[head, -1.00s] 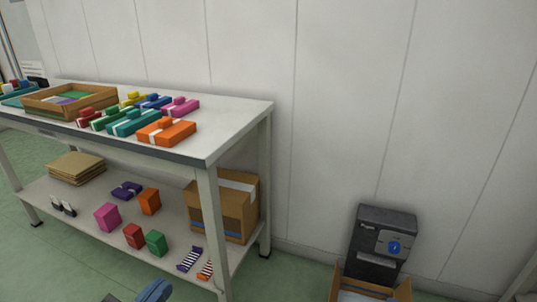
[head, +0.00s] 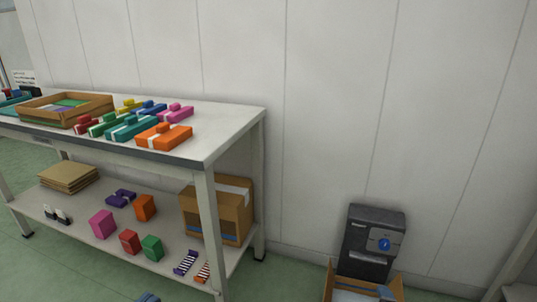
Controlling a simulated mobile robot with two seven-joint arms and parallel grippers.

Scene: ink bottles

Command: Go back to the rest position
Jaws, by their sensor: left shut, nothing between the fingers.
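Only a small blue and grey piece of my left gripper (head: 148,297) shows at the bottom edge of the head view, left of centre. It is shut and I see nothing held in it. Most of it is cut off by the frame edge. It appears in front of the lower shelf, apart from the things there. My right gripper is not in view.
A white table (head: 225,120) holds a cardboard tray (head: 28,112) and several coloured flat pieces with white bands, one orange (head: 164,137). Its lower shelf (head: 75,222) carries small boxes and a carton (head: 237,215). A dark machine (head: 372,235) stands behind an open box (head: 330,283).

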